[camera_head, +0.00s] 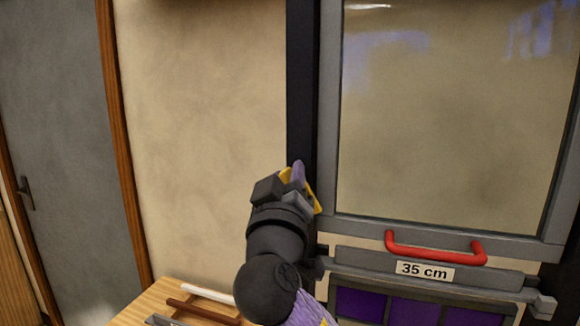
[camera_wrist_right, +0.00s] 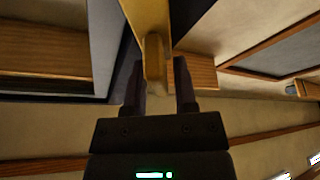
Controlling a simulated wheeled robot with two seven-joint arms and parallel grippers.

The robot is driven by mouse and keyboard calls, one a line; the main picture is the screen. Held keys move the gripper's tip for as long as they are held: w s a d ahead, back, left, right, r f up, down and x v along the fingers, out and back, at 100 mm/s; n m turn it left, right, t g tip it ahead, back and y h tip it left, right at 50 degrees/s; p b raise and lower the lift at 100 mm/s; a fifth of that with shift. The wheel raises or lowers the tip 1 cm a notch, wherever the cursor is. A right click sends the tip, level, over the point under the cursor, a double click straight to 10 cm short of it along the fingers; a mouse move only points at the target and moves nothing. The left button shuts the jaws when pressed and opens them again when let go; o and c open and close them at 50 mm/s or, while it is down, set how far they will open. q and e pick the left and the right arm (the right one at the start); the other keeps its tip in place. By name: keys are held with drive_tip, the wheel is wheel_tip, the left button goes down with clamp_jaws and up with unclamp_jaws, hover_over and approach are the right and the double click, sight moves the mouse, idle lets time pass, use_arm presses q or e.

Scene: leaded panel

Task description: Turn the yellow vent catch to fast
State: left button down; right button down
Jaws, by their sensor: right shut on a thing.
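The yellow vent catch (camera_head: 314,191) is on the dark upright post left of the large glazed sash, mostly hidden by my right gripper in the head view. My right gripper (camera_head: 296,178) reaches up to it from below. In the right wrist view the catch's yellow lever (camera_wrist_right: 154,58) stands between the two dark fingers of my right gripper (camera_wrist_right: 160,75), which are shut on it. I cannot read any fast mark near the catch. My left gripper is not in view.
The grey-framed sash (camera_head: 440,228) has a red handle (camera_head: 436,253) at its bottom, above a "35 cm" label (camera_head: 425,271). Purple panes (camera_head: 360,305) sit below. A wooden surface with strips (camera_head: 203,310) is at the lower left. A grey door (camera_head: 60,130) stands far left.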

drive_tip(key=n+g+y+p, duration=0.1)
drive_tip(key=n+p, duration=0.3)
drive_tip(key=p, duration=0.1)
drive_tip(key=n+g+y+p, duration=0.1)
drive_tip(key=n+p, duration=0.3)
drive_tip(key=n+g+y+p, duration=0.1)
drive_tip(key=n+p, duration=0.3)
drive_tip(key=p, duration=0.1)
drive_tip(key=shift+a+f+p, duration=0.25)
drive_tip(key=shift+a+p, duration=0.05)
drive_tip(key=shift+f+n+g+y+p, duration=0.35)
drive_tip(key=shift+n+p, duration=0.45)
drive_tip(key=shift+p, duration=0.4)
drive_tip(key=c, duration=0.6)
unclamp_jaws()
drive_tip(key=shift+w, duration=0.1)
drive_tip(key=shift+c, duration=0.2)
drive_tip(key=s+b, duration=0.2)
drive_tip(key=s, duration=0.8)
drive_tip(key=shift+d, duration=0.35)
